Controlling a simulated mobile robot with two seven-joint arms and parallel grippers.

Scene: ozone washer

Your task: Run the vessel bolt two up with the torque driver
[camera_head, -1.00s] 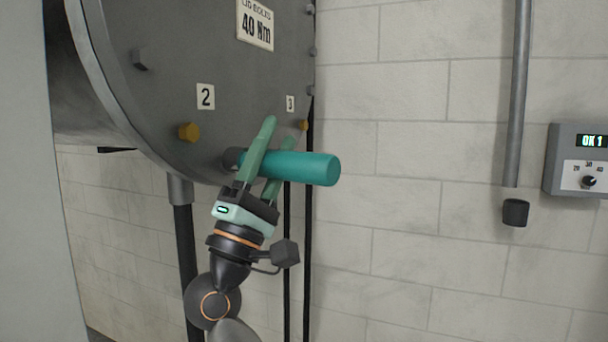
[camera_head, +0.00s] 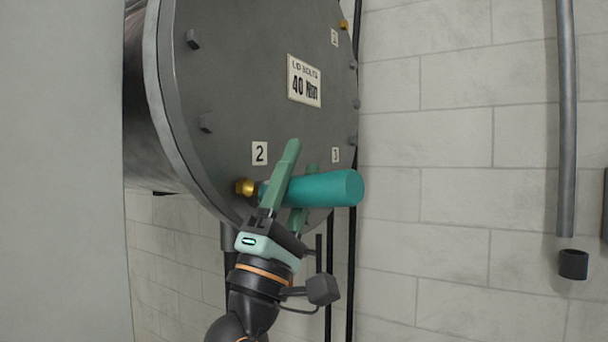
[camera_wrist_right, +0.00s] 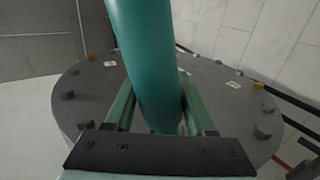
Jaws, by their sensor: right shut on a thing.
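The torque driver is a teal cylinder (camera_head: 328,189), lying roughly level with its butt end to the right. My right gripper (camera_head: 301,156) is shut around its body, and its green fingers show on either side. The driver also fills the upper middle of the right wrist view (camera_wrist_right: 147,62). Vessel bolt two is the gold bolt (camera_head: 243,187) below the "2" label (camera_head: 260,153) on the grey round lid. The driver's nose points at this bolt and appears to meet it, but the fingers partly cover the nose, so I cannot tell how firmly it is seated. My left gripper is not in view.
The lid carries a "40 Nm" plate (camera_head: 304,82), dark bolt heads and another gold bolt (camera_head: 344,25) at upper right. The "3" label (camera_head: 335,155) is just above the driver. A grey pipe (camera_head: 566,120) runs down the wall at right. Room right of the driver is free.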

